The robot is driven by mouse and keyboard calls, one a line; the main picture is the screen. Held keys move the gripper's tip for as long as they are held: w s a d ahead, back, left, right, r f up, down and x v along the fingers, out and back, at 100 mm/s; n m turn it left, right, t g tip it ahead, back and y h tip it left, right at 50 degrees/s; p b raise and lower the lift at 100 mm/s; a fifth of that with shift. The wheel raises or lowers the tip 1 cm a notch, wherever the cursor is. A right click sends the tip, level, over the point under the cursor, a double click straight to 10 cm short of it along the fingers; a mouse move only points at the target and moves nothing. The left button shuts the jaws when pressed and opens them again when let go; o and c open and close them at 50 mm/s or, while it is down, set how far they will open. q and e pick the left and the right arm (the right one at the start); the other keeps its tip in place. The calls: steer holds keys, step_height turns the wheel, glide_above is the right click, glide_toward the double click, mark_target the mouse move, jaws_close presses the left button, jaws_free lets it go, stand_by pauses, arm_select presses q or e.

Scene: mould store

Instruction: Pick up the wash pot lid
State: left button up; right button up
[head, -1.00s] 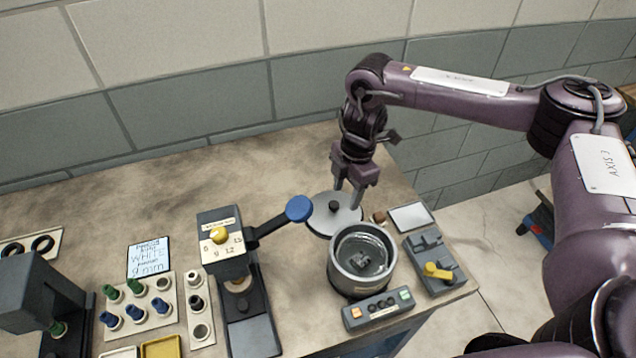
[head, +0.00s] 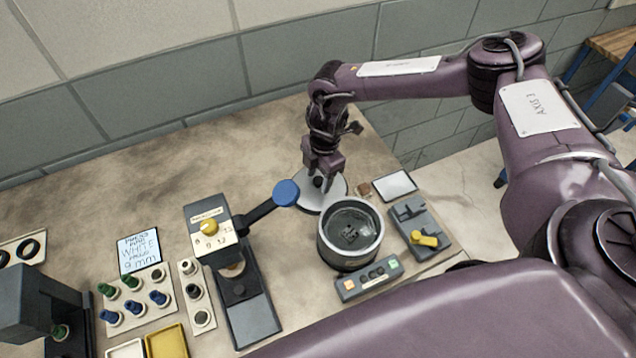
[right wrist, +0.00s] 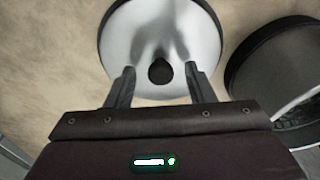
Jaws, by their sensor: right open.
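The wash pot lid (head: 331,202) is a round, shiny metal disc with a black knob (head: 318,181). It lies on the bench behind the wash pot (head: 349,250). My right gripper (head: 318,186) is over the lid, pointing down. In the right wrist view the lid (right wrist: 160,25) lies just past the fingers, and its black knob (right wrist: 160,71) shows between the two open fingertips of the gripper (right wrist: 159,72). The wash pot is open, with something dark inside. My left gripper is not in view.
A press with a blue-ended lever (head: 286,193) stands left of the lid. A control box (head: 369,279) is in front of the pot. A grey fixture with a yellow handle (head: 424,239), a white plate (head: 395,186) and a small brown block (head: 363,188) are to the right.

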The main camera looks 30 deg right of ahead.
steer(key=shift+s, duration=0.1)
jaws_close()
steer(key=shift+r, duration=0.1)
